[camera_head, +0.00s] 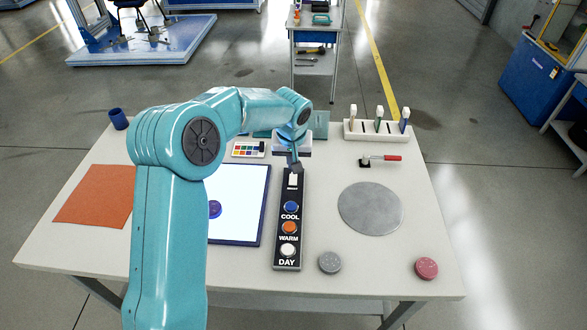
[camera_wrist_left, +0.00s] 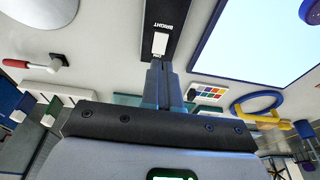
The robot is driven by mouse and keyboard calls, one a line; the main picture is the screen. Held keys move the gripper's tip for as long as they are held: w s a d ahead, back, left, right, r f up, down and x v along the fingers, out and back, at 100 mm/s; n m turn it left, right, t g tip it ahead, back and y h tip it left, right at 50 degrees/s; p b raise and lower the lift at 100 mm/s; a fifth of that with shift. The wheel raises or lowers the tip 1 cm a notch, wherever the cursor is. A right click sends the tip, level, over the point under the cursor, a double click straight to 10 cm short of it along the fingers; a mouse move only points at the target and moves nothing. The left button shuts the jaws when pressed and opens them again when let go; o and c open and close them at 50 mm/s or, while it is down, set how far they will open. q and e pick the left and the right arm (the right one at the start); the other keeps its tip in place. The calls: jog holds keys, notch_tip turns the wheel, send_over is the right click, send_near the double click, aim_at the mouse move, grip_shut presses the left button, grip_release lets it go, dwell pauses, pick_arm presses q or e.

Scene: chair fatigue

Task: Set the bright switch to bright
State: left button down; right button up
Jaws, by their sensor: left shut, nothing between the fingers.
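The black switch strip (camera_head: 288,262) lies on the table with a white bright switch (camera_head: 293,181) at its far end. Nearer on it are blue COOL (camera_head: 291,207), orange WARM (camera_head: 289,228) and white DAY (camera_head: 288,250) buttons. The left wrist view shows the white switch (camera_wrist_left: 160,43) beside the word BRIGHT. My left gripper (camera_head: 295,166) is shut and empty, its fingers pointing down at the far end of the strip. In the left wrist view its fingertips (camera_wrist_left: 160,64) are right at the switch's edge; I cannot tell whether they touch. My right gripper is not in view.
A white light panel with a blue frame (camera_head: 264,203) lies left of the strip. A grey disc (camera_head: 371,209), grey knob (camera_head: 330,262) and red knob (camera_head: 426,268) are to the right. An orange mat (camera_head: 97,195) lies far left.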

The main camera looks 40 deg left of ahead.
pick_arm(q)
jog(key=v, duration=0.2)
jog(key=s+v, duration=0.1)
jog(key=v, duration=0.2)
jog(key=shift+s+d+b, duration=0.1)
jog(key=shift+d+b, duration=0.15)
jog(key=shift+b, duration=0.15)
jog(key=shift+f, duration=0.1)
